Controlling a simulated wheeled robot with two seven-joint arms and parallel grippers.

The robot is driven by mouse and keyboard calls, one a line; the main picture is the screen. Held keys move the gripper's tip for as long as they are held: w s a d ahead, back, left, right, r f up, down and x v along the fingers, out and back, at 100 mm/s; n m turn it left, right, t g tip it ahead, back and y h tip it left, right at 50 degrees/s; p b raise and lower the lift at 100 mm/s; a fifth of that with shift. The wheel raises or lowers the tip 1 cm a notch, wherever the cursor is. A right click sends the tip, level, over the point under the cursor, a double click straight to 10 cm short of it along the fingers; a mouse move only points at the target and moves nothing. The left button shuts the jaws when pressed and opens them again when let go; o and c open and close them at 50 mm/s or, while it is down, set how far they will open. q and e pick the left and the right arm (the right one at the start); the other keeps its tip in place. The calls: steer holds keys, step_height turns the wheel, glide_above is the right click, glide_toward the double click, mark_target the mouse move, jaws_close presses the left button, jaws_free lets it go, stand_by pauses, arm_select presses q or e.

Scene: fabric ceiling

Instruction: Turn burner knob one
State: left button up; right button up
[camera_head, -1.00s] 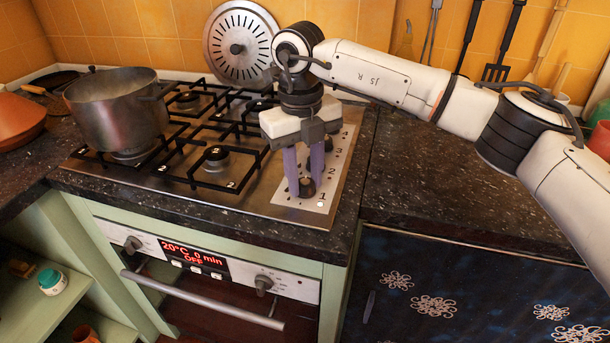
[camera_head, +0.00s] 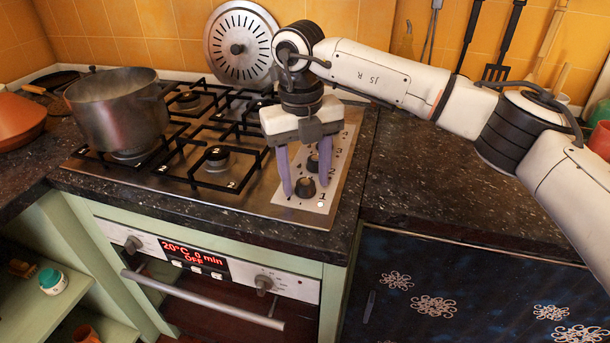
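Burner knob one (camera_head: 305,187), a small dark knob, is the front knob on the pale control strip (camera_head: 316,208) at the right of the hob, beside the printed 1. My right gripper (camera_head: 306,189) points down over the strip. Its two purple fingers are spread apart, one on each side of knob one, with a visible gap to the knob. The knob's angle is hard to read at this size. Another dark knob (camera_head: 313,163) sits just behind it, partly hidden by the gripper. My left gripper is not in view.
A steel pot (camera_head: 117,115) stands on the left burner. A round perforated lid (camera_head: 240,45) leans at the back wall. The dark counter (camera_head: 430,190) to the right of the hob is clear. The oven handle (camera_head: 200,300) sticks out below.

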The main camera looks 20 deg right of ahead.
step_height(320, 180, up, 10)
steer(key=shift+a+r, duration=0.15)
steer(key=shift+a, duration=0.1)
stand_by(0.5)
